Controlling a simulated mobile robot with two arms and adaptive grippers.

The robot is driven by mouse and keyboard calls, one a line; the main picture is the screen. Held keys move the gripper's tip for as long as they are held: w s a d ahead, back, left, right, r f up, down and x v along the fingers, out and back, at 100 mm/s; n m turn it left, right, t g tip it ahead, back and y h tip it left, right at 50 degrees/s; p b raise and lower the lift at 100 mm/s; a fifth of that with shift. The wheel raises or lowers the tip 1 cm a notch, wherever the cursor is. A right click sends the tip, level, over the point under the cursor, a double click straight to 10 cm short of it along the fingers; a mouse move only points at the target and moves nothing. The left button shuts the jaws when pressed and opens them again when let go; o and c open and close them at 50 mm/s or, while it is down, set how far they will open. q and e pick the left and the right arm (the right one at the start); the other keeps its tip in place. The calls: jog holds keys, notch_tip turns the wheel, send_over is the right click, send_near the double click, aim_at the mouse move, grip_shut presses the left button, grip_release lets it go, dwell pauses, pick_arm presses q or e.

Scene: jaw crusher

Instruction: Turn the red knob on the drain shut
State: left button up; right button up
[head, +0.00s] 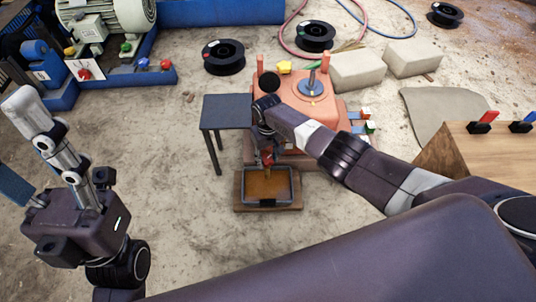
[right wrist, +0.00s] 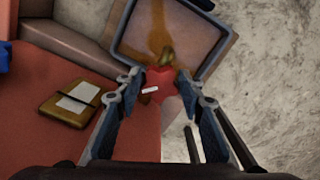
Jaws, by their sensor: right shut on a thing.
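The red knob (head: 267,154) sits at the front of the orange machine, above a tray of brown liquid. In the right wrist view the red knob (right wrist: 161,84) lies between the fingers of my right gripper (right wrist: 160,90), which is shut on it.
The tray (head: 242,188) stands on a wooden board in front of the orange machine (head: 275,95). A dark small table (head: 226,97) stands left of my right gripper. Grey blocks (head: 356,70) lie behind right. Open floor lies left of the tray.

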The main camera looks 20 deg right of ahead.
aim_at(266, 160)
jog(key=m+p, duration=0.1)
jog(key=m, duration=0.2)
jog(key=shift+a+r+m, duration=0.1)
jog(key=shift+a+m, duration=0.05)
jog(key=shift+m, duration=0.25)
jog(key=m, duration=0.4)
jog(key=shift+w+a+m+p, duration=0.1)
jog(key=shift+m+p, duration=0.2)
jog(key=o, duration=1.2)
jog(key=shift+c, duration=0.2)
notch_tip(266, 160, up, 12)
dwell(0.5)
